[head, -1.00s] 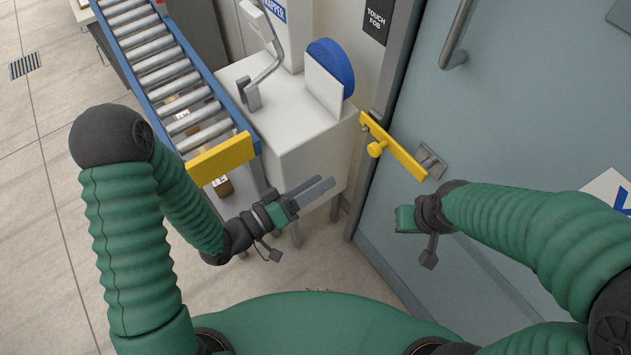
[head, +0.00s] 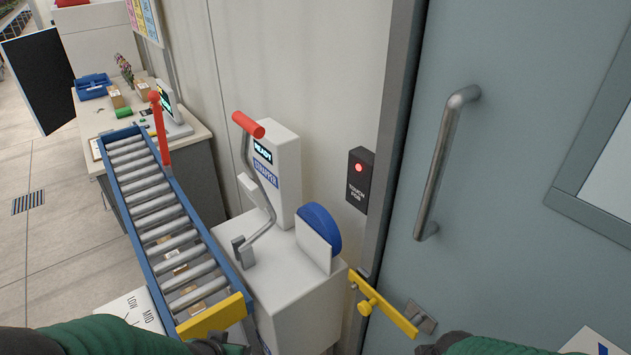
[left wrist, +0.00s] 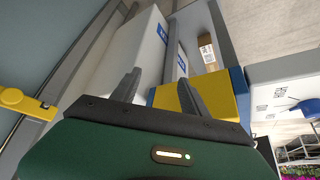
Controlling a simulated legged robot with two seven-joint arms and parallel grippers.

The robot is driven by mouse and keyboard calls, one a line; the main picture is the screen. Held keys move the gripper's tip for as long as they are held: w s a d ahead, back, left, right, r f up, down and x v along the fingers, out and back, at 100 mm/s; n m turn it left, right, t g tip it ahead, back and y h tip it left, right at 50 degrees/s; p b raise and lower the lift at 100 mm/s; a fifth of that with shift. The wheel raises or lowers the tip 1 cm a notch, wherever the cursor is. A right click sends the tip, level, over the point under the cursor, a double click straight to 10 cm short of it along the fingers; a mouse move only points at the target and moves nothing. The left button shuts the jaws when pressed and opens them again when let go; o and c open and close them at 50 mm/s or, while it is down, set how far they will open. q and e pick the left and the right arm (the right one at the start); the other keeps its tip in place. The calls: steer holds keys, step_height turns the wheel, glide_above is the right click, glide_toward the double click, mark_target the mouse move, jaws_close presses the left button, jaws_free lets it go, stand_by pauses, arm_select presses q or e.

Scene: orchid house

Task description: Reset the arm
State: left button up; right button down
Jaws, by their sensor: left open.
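Only parts of my arms show along the bottom edge of the head view, the left one at the lower left and the right one at the lower right. My left gripper shows in the left wrist view (left wrist: 158,92). Its two fingers are apart with nothing between them. Behind the fingers are the white strapping machine's side and the yellow end stop (left wrist: 222,96) of the roller conveyor. In the head view the left gripper's fingers are below the frame. The right gripper's fingers are also out of view.
The roller conveyor (head: 160,205) has a yellow end stop (head: 212,316). Beside it stands the white strapper (head: 283,285) with a red-handled lever (head: 248,124). A yellow latch bar (head: 385,306) crosses the door frame's edge. The grey door (head: 510,200) has a long handle (head: 441,160). A packing bench stands behind.

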arm_select(q)
steer(key=s+r+n+g+p, duration=0.1)
steer(key=s+r+g, duration=0.2)
steer(key=s, duration=0.4)
steer(key=shift+s+a+r+g+y, duration=0.3)
steer(key=shift+s+a+r, duration=0.1)
steer(key=shift+r, duration=0.45)
